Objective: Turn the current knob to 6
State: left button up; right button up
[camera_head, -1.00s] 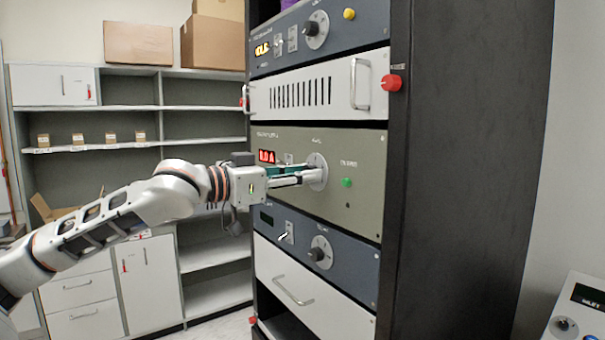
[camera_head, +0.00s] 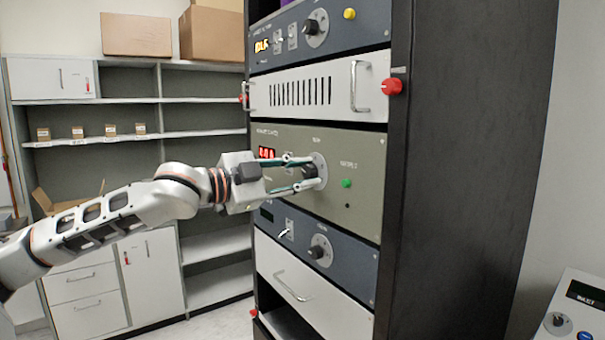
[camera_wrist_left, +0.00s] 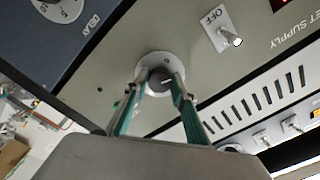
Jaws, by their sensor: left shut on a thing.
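The current knob (camera_head: 309,171) is a dark round knob on a pale dial plate in the olive-green panel (camera_head: 361,196) of the rack. My left gripper (camera_head: 304,172) is shut on it, one finger on each side. In the left wrist view the knob (camera_wrist_left: 159,80) sits between the two green-sided fingertips of the gripper (camera_wrist_left: 160,86), with a white pointer line on its face. The red display (camera_head: 267,154) left of the knob is lit, but its digits are too small to read surely. The dial's numbers cannot be read. My right gripper does not show.
A green indicator (camera_head: 347,183) sits right of the knob. A toggle switch (camera_wrist_left: 230,38) is close by in the wrist view. Blue panels with other knobs (camera_head: 320,252) lie above and below. A metal handle (camera_head: 359,85) and a red knob (camera_head: 392,87) stick out above right.

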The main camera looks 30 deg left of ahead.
pick_arm(q)
jog(key=m, duration=0.3)
jog(key=shift+m, duration=0.3)
jog(key=m, duration=0.3)
jog(key=shift+m, duration=0.3)
jog(key=m, duration=0.3)
jog(key=shift+m, duration=0.4)
jog(key=m, duration=0.3)
jog(key=shift+m, duration=0.3)
jog(key=m, duration=0.4)
jog(key=shift+m, duration=0.3)
jog(key=m, duration=0.4)
jog(key=shift+m, duration=1.4)
